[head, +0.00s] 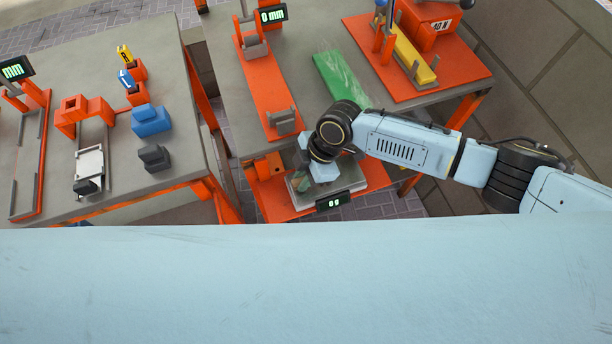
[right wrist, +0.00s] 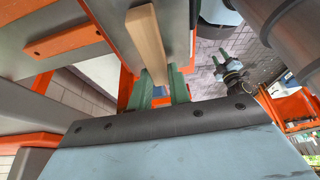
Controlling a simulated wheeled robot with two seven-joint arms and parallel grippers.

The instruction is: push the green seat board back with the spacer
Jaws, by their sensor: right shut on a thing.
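The green board (head: 340,78) lies flat on the grey table at the back middle, beyond my right arm in the head view. My right gripper (head: 303,180) is low over the front shelf by the scale, well in front of the board and apart from it. In the right wrist view its green fingers (right wrist: 161,82) are shut on a tan bar (right wrist: 147,42), which looks like the spacer. The bar sticks out past the fingertips. In the head view the bar is hidden or too small to tell.
A scale (head: 345,183) with a lit display stands on the orange front shelf. An orange fixture (head: 266,85) is left of the board, and an orange base with a yellow bar (head: 413,52) is right of it. The left table (head: 170,60) holds several blocks and jigs.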

